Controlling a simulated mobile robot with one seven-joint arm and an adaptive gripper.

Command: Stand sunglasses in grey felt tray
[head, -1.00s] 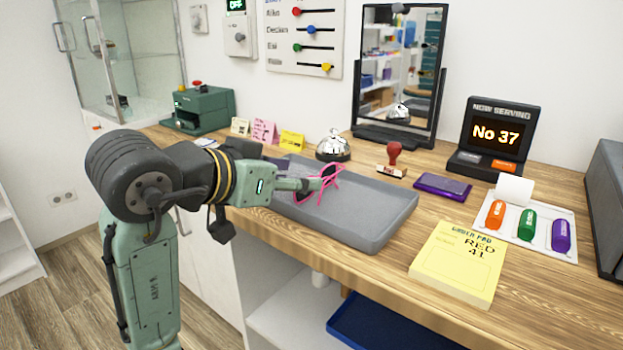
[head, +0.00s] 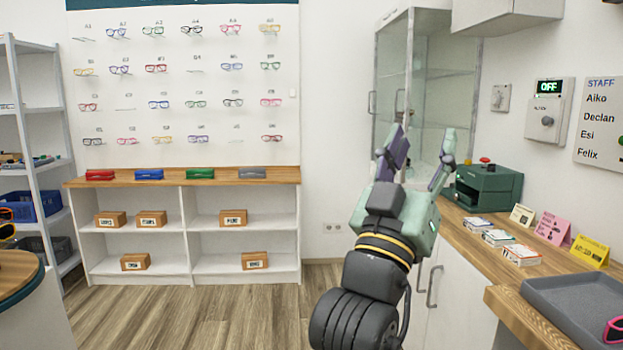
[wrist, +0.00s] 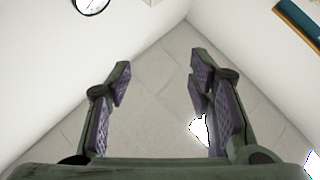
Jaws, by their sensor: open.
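The pink-framed glasses (head: 613,330) show only in part at the right edge of the head view, at the grey felt tray (head: 556,298). The picture edge cuts them off, so I cannot tell whether they stand or lie. The tray is on the wooden counter, and only its left part shows. My gripper (head: 421,145) is raised well away from the tray, left of it in the picture. It points upward with its fingers spread and nothing between them. In the wrist view my gripper (wrist: 160,78) is open and empty against white walls and ceiling.
A green machine (head: 487,187), card stacks (head: 497,238) and small signs (head: 553,228) stand on the counter (head: 465,232). A glass cabinet (head: 425,90) is behind my gripper. A glasses display wall (head: 180,85) and white shelves (head: 182,240) are left, with clear floor (head: 200,315) before them.

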